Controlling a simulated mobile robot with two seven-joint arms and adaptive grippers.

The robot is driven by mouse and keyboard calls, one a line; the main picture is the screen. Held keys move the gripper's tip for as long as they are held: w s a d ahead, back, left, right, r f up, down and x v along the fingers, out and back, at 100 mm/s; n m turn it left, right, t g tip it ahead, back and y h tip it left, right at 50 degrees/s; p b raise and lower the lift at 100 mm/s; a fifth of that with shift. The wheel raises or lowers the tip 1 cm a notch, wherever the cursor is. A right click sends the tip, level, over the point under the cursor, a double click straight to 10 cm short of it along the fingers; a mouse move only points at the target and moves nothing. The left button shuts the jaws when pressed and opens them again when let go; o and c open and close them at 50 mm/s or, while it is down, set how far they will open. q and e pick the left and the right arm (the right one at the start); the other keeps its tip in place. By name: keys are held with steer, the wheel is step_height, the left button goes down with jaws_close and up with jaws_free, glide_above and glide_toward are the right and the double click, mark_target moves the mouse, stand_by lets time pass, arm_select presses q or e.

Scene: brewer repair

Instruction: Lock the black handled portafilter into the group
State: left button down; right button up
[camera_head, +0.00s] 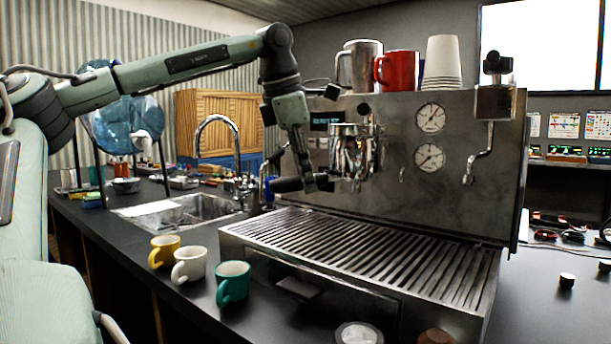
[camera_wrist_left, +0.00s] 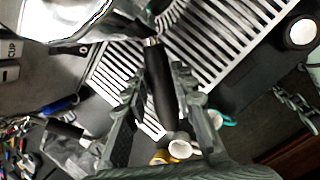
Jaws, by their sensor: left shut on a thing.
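The black handled portafilter (camera_head: 287,185) is at the front of the espresso machine, its black handle pointing left. My left gripper (camera_head: 312,184) is shut on this handle. In the left wrist view the handle (camera_wrist_left: 160,85) lies between the two fingers of my left gripper (camera_wrist_left: 158,92), with a metal neck at its upper end. The shiny group (camera_head: 356,152) is just right of the gripper. The portafilter's basket end is hard to make out against the group's reflections, so I cannot tell whether it is seated. My right gripper is not in view.
The slatted drip tray (camera_head: 370,258) lies below the group. A yellow cup (camera_head: 163,250), a white cup (camera_head: 188,265) and a teal cup (camera_head: 233,284) stand left of it. A steam wand (camera_head: 478,165) hangs at the right. A sink (camera_head: 178,212) is behind left.

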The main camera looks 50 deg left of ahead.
arm_select(q)
steer(key=shift+r, duration=0.1)
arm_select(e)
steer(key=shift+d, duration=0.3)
arm_select(q)
steer(key=shift+r, duration=0.2)
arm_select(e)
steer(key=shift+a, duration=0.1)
arm_select(q)
steer(key=shift+r, duration=0.1)
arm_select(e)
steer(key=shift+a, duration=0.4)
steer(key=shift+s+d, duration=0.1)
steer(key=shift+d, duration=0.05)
arm_select(q)
steer(key=d+n+g+y+b, duration=0.1)
steer(key=d+n+y, duration=0.1)
steer(key=d+n, duration=0.5)
steer(key=shift+s+d+n+y+b, duration=0.15)
steer(key=shift+s+n+y+b, duration=0.15)
steer(key=shift+n, duration=0.5)
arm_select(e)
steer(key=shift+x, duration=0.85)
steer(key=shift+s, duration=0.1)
